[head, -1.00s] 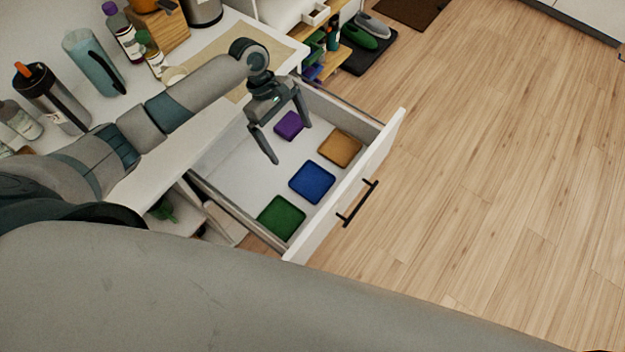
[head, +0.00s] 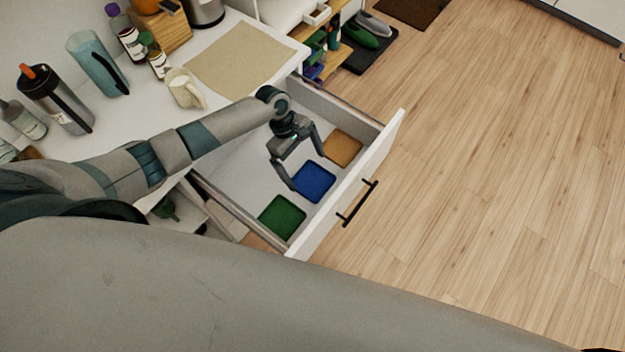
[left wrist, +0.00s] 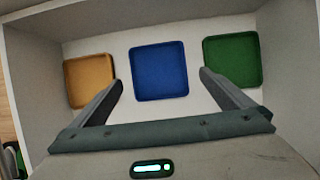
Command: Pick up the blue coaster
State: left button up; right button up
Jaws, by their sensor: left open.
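The blue coaster (head: 314,182) lies flat in the open white drawer, between the tan-orange coaster (head: 342,150) and the green coaster (head: 282,216). My left gripper (head: 308,173) is open and empty, with its fingers over the drawer near the blue coaster. In the left wrist view the blue coaster (left wrist: 159,70) lies ahead of the gap between the open fingertips (left wrist: 160,82), nothing between them. The tan-orange coaster (left wrist: 90,80) is to its left and the green coaster (left wrist: 232,61) to its right. My right gripper is not in view.
The drawer front (head: 350,192) with its black handle (head: 357,203) and the side walls enclose the coasters. The tabletop holds a mug (head: 184,88), a glass pitcher (head: 97,63), a dark tumbler (head: 55,98) and bottles. Wooden floor (head: 480,170) is clear at right.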

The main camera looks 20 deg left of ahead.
aim_at(313, 182)
pick_arm(q)
jog(key=shift+f, duration=0.15)
jog(key=shift+p+x, duration=0.4)
jog(key=shift+x, duration=2.15)
jog(key=shift+w+a+f, duration=0.1)
jog(key=shift+w, duration=0.1)
jog(key=c, duration=0.9)
